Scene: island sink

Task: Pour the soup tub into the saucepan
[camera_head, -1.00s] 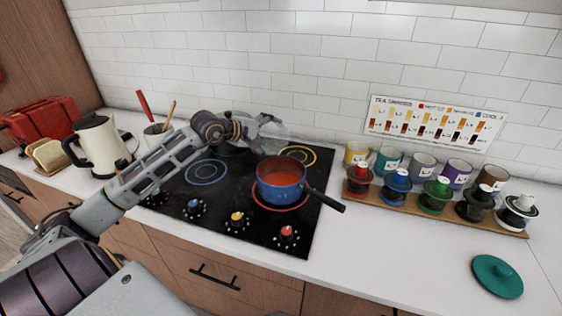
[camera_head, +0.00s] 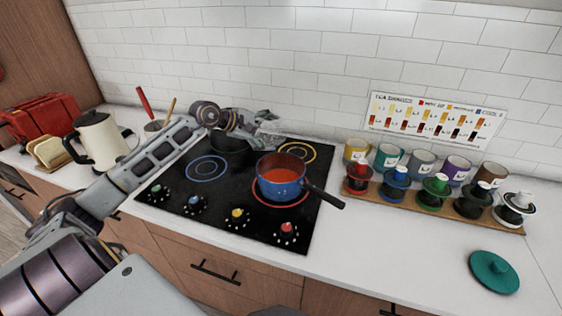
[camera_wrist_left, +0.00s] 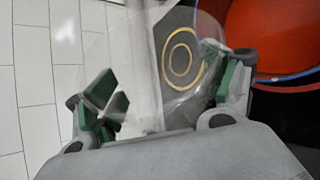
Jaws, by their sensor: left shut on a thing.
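A blue saucepan (camera_head: 268,187) with a dark handle stands on the red-ringed burner, its handle pointing right. Orange-red soup (camera_head: 281,175) lies in it; part of the pan also shows in the left wrist view (camera_wrist_left: 300,77). My left gripper (camera_head: 266,122) is above the back of the hob, behind and slightly left of the pan. It is shut on the clear soup tub (camera_wrist_left: 135,62), whose see-through wall shows between the green-padded fingers. The tub looks empty where I see through it, and is hard to make out in the head view. My right gripper is out of view.
A dark pot (camera_head: 230,140) stands on the back-left burner. A wooden rack (camera_head: 450,207) with cups and coloured drippers is right of the hob. A teal lid (camera_head: 494,272) lies on the clear right counter. A cream kettle (camera_head: 99,143) and red toaster (camera_head: 45,118) stand left.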

